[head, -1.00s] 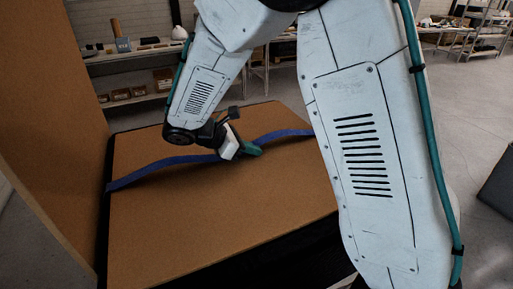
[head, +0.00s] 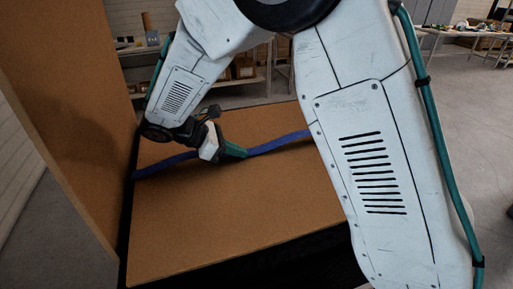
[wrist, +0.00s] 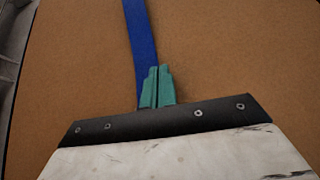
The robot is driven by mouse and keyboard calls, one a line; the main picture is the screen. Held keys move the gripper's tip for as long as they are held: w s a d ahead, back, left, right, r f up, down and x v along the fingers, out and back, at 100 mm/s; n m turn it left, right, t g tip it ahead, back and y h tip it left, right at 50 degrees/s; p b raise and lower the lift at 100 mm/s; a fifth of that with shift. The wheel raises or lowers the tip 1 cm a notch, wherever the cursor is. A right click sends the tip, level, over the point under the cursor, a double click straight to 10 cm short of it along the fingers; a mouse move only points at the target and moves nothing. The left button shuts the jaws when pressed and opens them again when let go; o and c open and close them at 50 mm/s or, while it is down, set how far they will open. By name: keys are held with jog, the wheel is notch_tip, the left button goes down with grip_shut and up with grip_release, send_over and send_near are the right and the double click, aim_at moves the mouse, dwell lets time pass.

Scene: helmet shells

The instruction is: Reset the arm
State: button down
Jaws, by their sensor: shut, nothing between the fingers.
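My gripper (head: 236,151) is over the brown tabletop (head: 235,215), in front of a blue strap or strip (head: 283,142) that runs across the table from left to right. In the wrist view my gripper (wrist: 158,85) has its two green fingers pressed together with nothing between them. The blue strip (wrist: 142,35) runs up from behind the fingers in that view. Whether the fingers touch the strip or hover above it, I cannot tell. My white arm hides the strip's right end in the head view.
A tall brown panel (head: 70,100) stands along the table's left side. Shelves with boxes (head: 243,67) and a bench with small items (head: 470,32) are in the background. The front of the tabletop is bare. Grey floor is open at the right.

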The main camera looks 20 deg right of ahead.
jog(key=shift+a, duration=0.7)
jog(key=s+d+r+m+y, duration=0.1)
jog(key=d, duration=0.1)
jog(key=s+d+r+m, duration=0.1)
jog(key=s+d+r, duration=0.1)
jog(key=s+d+r+m+g+y, duration=0.1)
jog(key=r, duration=0.1)
jog(key=shift+s+d+r+m+y, duration=0.2)
jog(key=shift+d+m+y, duration=0.1)
jog(key=shift+d, duration=0.1)
jog(key=s+d+r+m+t+y, duration=0.1)
jog(key=s+d+m+y, duration=0.2)
jog(key=s, duration=0.4)
jog(key=s+d+r+m+t+y, duration=0.1)
jog(key=s+d+r+m+y, duration=0.1)
jog(key=s+m, duration=0.4)
jog(key=s+d+r+m+t+y, duration=0.1)
jog(key=s+d+r+m+y, duration=0.1)
jog(key=s, duration=0.8)
jog(key=d+m+y, duration=0.1)
jog(key=m, duration=0.1)
jog(key=shift+d+m+y, duration=0.3)
jog(key=shift+d+m, duration=0.05)
jog(key=shift+m, duration=0.05)
jog(key=shift+s, duration=0.2)
